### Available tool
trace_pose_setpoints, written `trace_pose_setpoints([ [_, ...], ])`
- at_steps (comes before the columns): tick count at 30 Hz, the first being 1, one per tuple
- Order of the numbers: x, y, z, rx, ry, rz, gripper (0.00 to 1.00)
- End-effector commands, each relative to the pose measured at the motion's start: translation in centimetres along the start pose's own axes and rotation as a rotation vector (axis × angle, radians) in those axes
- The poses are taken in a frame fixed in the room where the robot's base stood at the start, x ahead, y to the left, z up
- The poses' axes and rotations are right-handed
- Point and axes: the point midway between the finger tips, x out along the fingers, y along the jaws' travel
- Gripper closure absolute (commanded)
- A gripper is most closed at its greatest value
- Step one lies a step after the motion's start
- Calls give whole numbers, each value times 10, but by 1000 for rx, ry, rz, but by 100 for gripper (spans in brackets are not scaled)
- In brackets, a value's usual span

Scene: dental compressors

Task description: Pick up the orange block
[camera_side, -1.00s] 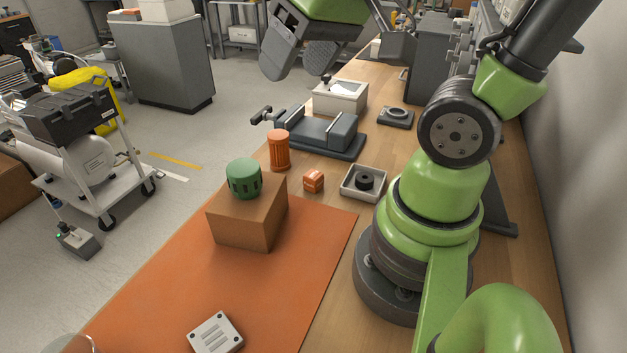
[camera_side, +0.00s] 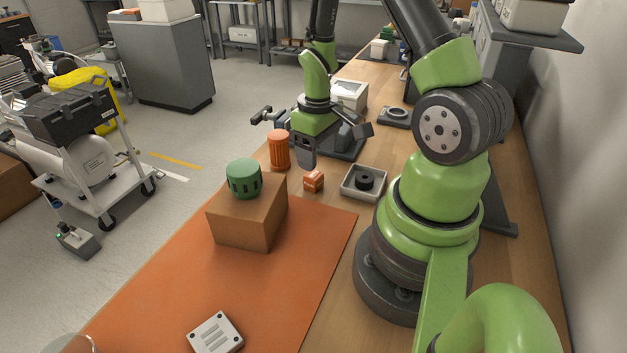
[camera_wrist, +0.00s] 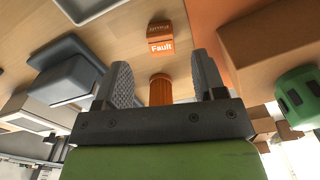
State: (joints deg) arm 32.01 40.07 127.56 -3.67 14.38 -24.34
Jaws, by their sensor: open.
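The orange block (camera_side: 313,181) is a small cube on the wooden bench, just beyond the orange mat. My gripper (camera_side: 335,150) is above and behind the block, pointing down. In the wrist view my gripper (camera_wrist: 165,75) has its two grey fingers wide apart with nothing held between them. The block lies ahead of the fingertips, apart from them.
An orange ribbed cylinder (camera_side: 279,149) stands left of the block. A grey tray (camera_side: 363,183) with a black ring is on its right. A brown box (camera_side: 248,214) carries a green cylinder (camera_side: 244,178). The orange mat (camera_side: 260,290) is mostly clear.

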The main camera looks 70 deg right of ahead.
Motion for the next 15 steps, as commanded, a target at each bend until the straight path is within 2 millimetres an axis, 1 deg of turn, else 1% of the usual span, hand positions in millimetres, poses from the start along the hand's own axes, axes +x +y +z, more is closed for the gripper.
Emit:
trace_pose_setpoints([
  [1,6,0,0,-1,-3,-1,36],
  [8,22,0,-1,1,-1,-1,36],
  [15,54,0,-4,2,-3,-2,36],
])
